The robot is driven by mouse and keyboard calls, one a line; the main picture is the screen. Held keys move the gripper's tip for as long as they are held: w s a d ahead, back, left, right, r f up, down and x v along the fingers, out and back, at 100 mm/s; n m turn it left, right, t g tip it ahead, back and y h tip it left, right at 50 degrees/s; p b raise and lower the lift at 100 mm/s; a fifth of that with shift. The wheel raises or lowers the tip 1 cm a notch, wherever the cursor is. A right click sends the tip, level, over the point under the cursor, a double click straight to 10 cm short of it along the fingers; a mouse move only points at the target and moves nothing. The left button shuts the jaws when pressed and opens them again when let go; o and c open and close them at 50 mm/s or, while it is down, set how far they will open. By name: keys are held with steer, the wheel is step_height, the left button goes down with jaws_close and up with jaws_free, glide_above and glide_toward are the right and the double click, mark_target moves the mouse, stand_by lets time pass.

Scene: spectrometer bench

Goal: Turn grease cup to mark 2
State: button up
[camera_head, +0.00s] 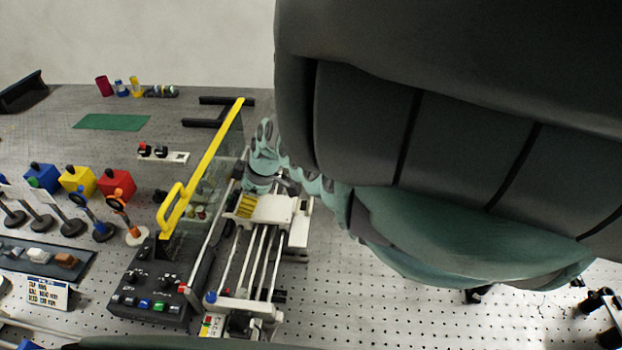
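I cannot pick out the grease cup or its marks; my arm and the machine parts hide much of that area. The slide machine has long pale rails (258,262) and a white carriage block (272,209) with a yellow ribbed part (245,206) at its left. My teal arm comes from the upper right, and its wrist is just beyond the carriage. My gripper (284,184) seems to be the small dark part there, low by the far end of the rails. Its fingertips are too small and covered to show whether they are open or touching anything.
A clear guard with a yellow frame (205,160) stands upright left of the rails. A dark control box (150,290) with coloured buttons is at its near end. Blue, yellow and red blocks (116,184) and several round-based stands are further left. The perforated bench right of the rails is mostly clear.

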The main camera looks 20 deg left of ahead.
steer(key=shift+a, duration=0.1)
jaws_close()
stand_by(0.4)
